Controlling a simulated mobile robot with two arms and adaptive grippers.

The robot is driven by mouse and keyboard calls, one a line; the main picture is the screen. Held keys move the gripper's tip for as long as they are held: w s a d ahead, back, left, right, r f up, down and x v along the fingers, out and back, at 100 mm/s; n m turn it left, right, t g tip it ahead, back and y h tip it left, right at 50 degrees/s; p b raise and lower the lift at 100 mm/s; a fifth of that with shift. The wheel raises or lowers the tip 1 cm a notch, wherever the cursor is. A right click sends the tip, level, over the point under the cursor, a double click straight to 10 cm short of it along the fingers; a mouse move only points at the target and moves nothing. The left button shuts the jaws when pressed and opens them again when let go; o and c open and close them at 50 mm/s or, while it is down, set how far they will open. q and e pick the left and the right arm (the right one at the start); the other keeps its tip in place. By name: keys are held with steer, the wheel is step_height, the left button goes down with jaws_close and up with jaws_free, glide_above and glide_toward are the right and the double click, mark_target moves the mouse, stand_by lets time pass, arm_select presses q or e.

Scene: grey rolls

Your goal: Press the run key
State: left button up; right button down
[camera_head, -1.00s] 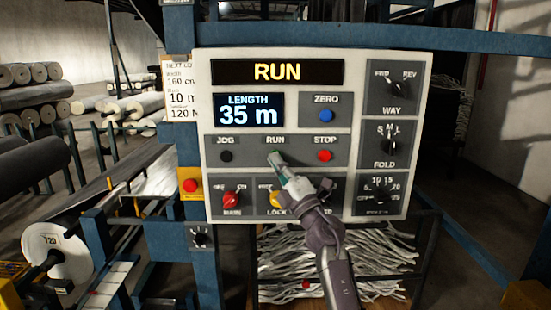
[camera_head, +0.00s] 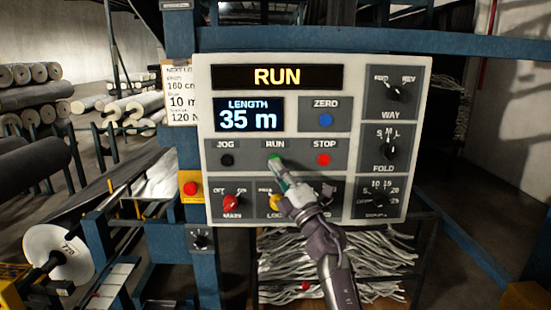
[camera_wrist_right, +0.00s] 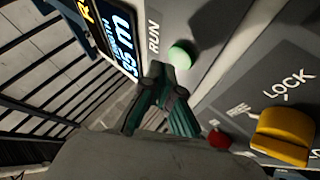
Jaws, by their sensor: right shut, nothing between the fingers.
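The green run key (camera_head: 274,157) sits under the RUN label on the control panel (camera_head: 300,138), between the black jog key (camera_head: 227,160) and the red stop key (camera_head: 323,160). My right gripper (camera_head: 281,180) is shut and empty, its tips just below and in front of the run key. In the right wrist view the green key (camera_wrist_right: 181,54) shows uncovered, beyond the fingertips (camera_wrist_right: 163,78), with what looks like a small gap. The top display (camera_head: 277,77) reads RUN and the length display (camera_head: 249,115) reads 35 m. My left gripper is not in view.
Below the keys are the red main knob (camera_head: 231,202) and the yellow lock knob, which is partly hidden by my gripper but clear in the wrist view (camera_wrist_right: 283,137). A red button on a yellow box (camera_head: 190,187) is left of the panel.

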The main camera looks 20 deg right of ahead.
steer(key=s+p, duration=0.1)
steer(key=s, duration=0.1)
steer(key=s+a+p, duration=0.1)
steer(key=s+p, duration=0.1)
steer(key=shift+s+a, duration=0.2)
steer(key=shift+s, duration=0.15)
stand_by(0.7)
